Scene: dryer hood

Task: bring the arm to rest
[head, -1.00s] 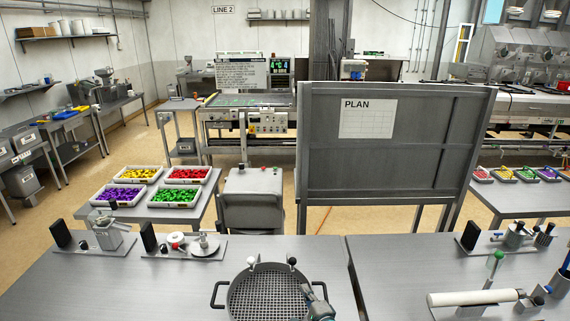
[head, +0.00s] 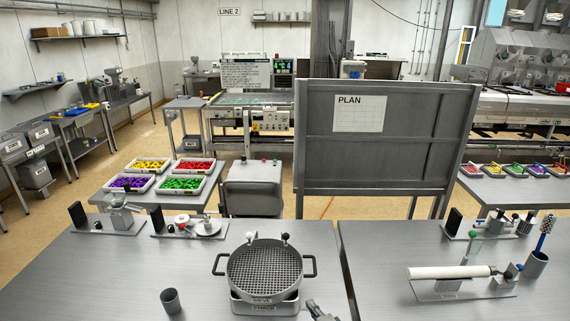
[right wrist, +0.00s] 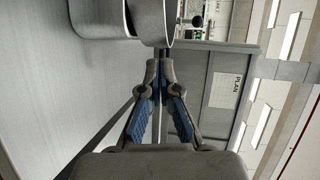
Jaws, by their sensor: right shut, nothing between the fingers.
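My right gripper (head: 313,306) shows at the bottom edge of the head view, just right of and below the round sieve (head: 265,273). Its fingers (right wrist: 161,66) are shut and empty in the right wrist view, with blue pads on the insides. The sieve has a mesh floor, two dark side handles and two knobs at its far rim; it sits on a pale base (head: 265,305). A round grey wall, seemingly of the sieve, shows beyond the fingertips in the right wrist view (right wrist: 150,22). My left gripper is not in view.
A dark cup (head: 171,300) stands left of the sieve on the grey table (head: 110,275). A white roll on a stand (head: 450,272) and a brush holder (head: 537,264) are at the right. Small devices (head: 190,226) line the far edge. The PLAN board (head: 385,150) stands behind.

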